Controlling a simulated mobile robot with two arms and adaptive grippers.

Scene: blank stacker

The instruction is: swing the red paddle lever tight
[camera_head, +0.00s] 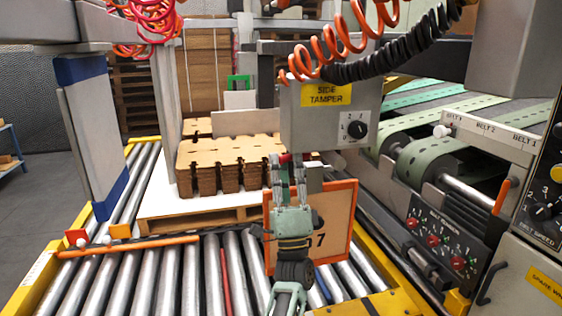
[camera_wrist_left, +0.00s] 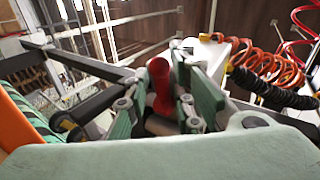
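The red paddle lever (camera_head: 284,158) shows as a small red piece beneath the grey side tamper box, mostly hidden by my left gripper. In the left wrist view the lever (camera_wrist_left: 160,84) is an upright red handle with a rounded top. My left gripper (camera_head: 286,168) reaches up from the bottom of the head view. Its green-padded fingers (camera_wrist_left: 158,98) stand on either side of the lever, apart from each other. A gap seems to show beside the lever, so the fingers look open around it; contact is hard to tell. My right gripper is not in view.
The side tamper box (camera_head: 330,112) with a black dial is just above the gripper. An orange-framed panel (camera_head: 338,222) is close on the right. Cardboard blanks (camera_head: 228,165) sit on a pallet behind. Metal rollers (camera_head: 190,275) lie in front. Orange coiled hose (camera_head: 335,45) hangs above.

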